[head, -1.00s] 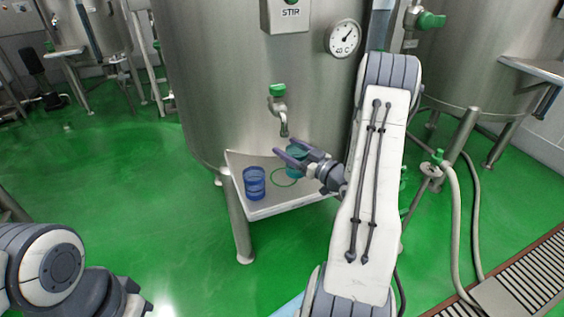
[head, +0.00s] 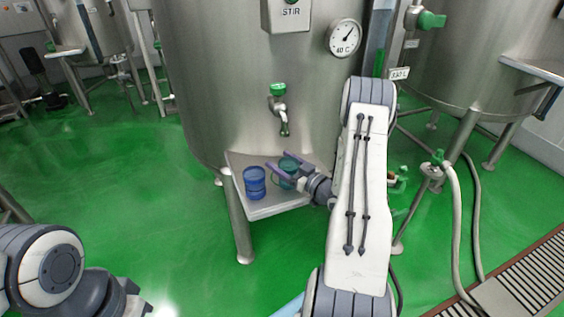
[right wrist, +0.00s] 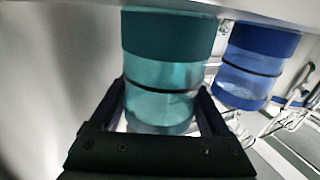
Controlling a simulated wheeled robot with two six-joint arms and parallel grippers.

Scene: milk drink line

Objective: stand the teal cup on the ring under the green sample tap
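The teal cup (head: 290,164) is upright at the tray, below the sample tap with the green handle (head: 278,91). My right gripper (head: 278,160) reaches in from the right with one finger on each side of the cup. In the right wrist view the teal cup (right wrist: 160,75) fills the space between the fingers, which appear to touch its sides. The green ring is hidden now by the cup and gripper, so I cannot tell whether the cup rests exactly on it.
A blue cup (head: 255,183) stands on the tray (head: 270,211) just left of the teal cup, close to my right gripper's fingers; the right wrist view shows it too (right wrist: 255,65). The steel tank (head: 225,95) rises directly behind the tray.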

